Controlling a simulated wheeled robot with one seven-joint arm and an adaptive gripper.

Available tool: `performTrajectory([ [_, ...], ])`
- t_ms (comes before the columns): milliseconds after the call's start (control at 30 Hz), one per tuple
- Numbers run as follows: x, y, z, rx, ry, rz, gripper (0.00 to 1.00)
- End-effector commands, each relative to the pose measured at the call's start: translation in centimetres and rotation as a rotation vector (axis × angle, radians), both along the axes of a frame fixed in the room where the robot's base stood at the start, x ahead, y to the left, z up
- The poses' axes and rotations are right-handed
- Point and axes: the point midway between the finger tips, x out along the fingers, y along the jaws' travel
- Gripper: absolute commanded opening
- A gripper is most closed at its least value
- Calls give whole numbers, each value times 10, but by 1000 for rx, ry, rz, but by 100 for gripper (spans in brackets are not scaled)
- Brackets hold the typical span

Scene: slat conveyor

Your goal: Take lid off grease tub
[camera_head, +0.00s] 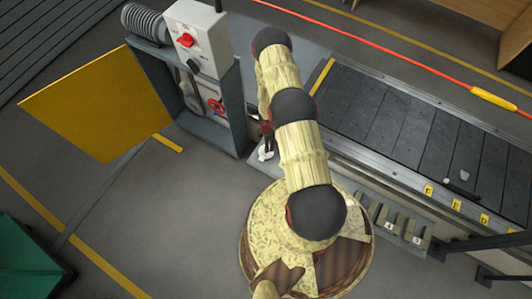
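My arm, pale yellow with dark joints, runs up the middle of the view and hides much of what lies beneath it. A small dark and reddish part (263,126) shows at the arm's left edge; it may be part of my gripper, but its fingers cannot be made out. Just below it is a small whitish object (265,153) near the foot of the grey machine frame. I cannot tell whether it is the grease tub or its lid. No tub or lid can be clearly identified.
A slat conveyor (415,128) runs along the right, with small bits (463,175) on it. A control box (205,42) tops the grey frame at upper left, beside a yellow panel (98,103). A green box (28,262) stands lower left.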

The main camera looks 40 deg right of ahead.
Motion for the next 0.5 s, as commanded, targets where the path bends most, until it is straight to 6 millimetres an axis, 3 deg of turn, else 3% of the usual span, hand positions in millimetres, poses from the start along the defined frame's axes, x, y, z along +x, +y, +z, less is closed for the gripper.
performTrajectory([
  [333,2,9,-41,0,1,0,38],
  [500,3,9,-52,-1,0,0,38],
])
